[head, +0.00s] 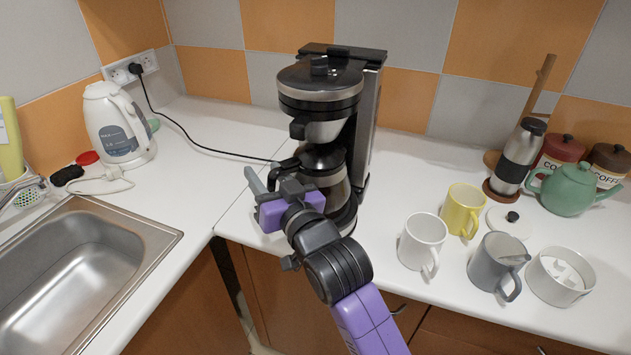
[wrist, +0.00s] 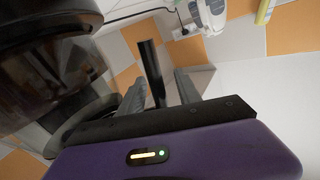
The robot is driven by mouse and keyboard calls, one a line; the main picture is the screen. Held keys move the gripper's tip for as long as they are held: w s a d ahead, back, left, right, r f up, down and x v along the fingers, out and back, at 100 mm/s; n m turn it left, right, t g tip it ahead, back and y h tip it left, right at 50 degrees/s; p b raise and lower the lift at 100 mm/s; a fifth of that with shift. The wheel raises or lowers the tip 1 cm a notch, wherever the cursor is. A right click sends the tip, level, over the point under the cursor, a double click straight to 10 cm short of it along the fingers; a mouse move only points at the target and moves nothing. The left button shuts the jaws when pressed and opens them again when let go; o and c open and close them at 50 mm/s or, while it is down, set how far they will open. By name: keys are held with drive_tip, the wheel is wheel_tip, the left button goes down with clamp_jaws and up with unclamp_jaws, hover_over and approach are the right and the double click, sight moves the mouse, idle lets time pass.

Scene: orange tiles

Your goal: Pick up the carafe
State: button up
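The carafe (head: 338,190) has a dark glass body, a black lid and a black handle. It stands in the black and silver coffee maker (head: 322,88), under the filter basket. My gripper (head: 264,178) is at the carafe's left front, by its handle, and partly covers it in the head view. In the wrist view, the black handle (wrist: 151,64) stands between the two grey fingers of my gripper (wrist: 162,88). The fingers are apart, with a gap visible on the right side of the handle. The carafe's dark glass (wrist: 48,85) fills the left side there.
A sink (head: 85,265) and a white kettle (head: 118,125) are on the left. On the right stand a white mug (head: 422,240), a yellow mug (head: 463,208), a grey mug (head: 494,262) and a teal teapot (head: 566,188). The counter left of the coffee maker is mostly clear.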

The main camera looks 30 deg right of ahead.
clamp_jaws()
drive_tip(key=shift+r, duration=0.15)
idle(1.2)
drive_tip(key=shift+r, duration=0.1)
